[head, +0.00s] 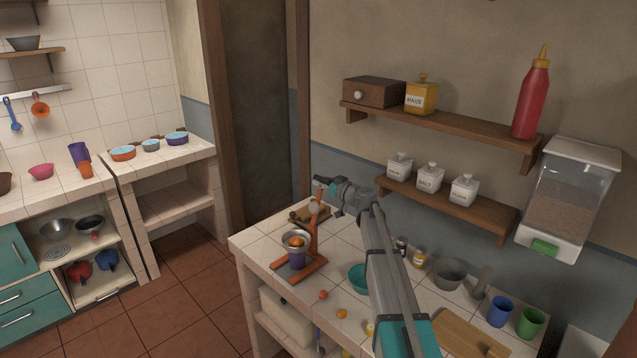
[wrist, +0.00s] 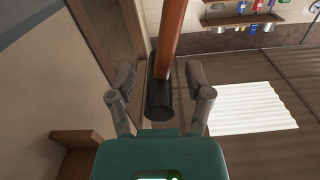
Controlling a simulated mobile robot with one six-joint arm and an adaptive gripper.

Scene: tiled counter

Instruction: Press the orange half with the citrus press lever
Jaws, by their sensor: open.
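The citrus press (head: 312,240) stands on the tiled counter, with an orange-brown base and post. The orange half (head: 296,241) sits in its bowl, above a purple cup (head: 297,258). The press lever (head: 319,194) is raised, close to upright. In the wrist view, the lever is an orange rod (wrist: 172,40) ending in a black grip (wrist: 159,100). My gripper (head: 327,186) is at the lever's top. Its two fingers stand open on either side of the black grip, with visible gaps; my gripper also shows in the wrist view (wrist: 160,80).
A teal bowl (head: 358,279), a grey mortar (head: 449,274), a cutting board (head: 463,336), and blue (head: 500,311) and green (head: 531,322) cups share the counter. Wall shelves (head: 440,125) with jars hang to the right of my gripper.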

